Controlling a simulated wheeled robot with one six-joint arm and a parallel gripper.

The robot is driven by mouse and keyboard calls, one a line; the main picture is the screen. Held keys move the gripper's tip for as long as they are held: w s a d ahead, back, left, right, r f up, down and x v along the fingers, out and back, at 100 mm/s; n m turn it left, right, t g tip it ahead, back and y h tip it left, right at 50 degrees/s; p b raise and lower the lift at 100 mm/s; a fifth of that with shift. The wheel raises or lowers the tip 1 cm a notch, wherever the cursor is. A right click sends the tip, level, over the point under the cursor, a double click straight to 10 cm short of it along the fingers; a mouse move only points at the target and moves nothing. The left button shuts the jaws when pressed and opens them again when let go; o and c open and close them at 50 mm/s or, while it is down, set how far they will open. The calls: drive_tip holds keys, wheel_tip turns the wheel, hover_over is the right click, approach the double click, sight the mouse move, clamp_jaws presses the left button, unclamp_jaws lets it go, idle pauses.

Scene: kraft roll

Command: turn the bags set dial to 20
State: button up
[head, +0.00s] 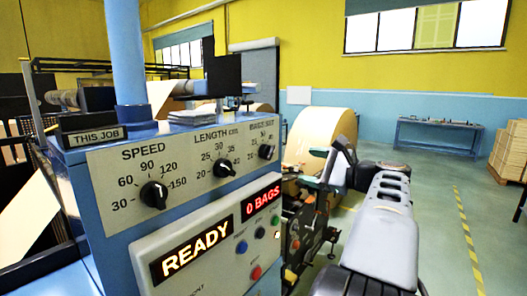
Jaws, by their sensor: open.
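The bags set dial (266,152) is a black round knob at the right end of the dial row on the machine's sloped grey panel. Its label above is small and seen at a slant, so I cannot read its numbers or its pointer setting. My gripper (314,168) is to the right of the panel, apart from the dial. Its jaws are open with nothing seen between them. The red display (263,197) below the dial reads 0 BAGS.
The speed dial (154,194) and length dial (223,168) sit left on the same panel. A READY display (192,249) and several buttons are below. A large kraft roll (322,132) stands behind my gripper. Floor at the right is open, before a blue bench (436,128).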

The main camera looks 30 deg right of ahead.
sight(273, 154)
drive_tip(key=x, duration=0.4)
drive_tip(key=r+p+x, duration=0.1)
drive_tip(key=x, duration=0.2)
drive_tip(key=p+x, duration=0.1)
drive_tip(key=x, duration=0.3)
drive_tip(key=shift+w+d+r, duration=0.1)
drive_tip(key=shift+w+r, duration=0.1)
drive_tip(key=shift+w, duration=0.25)
drive_tip(key=shift+w+f+p, duration=0.1)
drive_tip(key=shift+w+p, duration=0.2)
drive_tip(key=shift+w, duration=0.45)
drive_tip(key=c, duration=0.9)
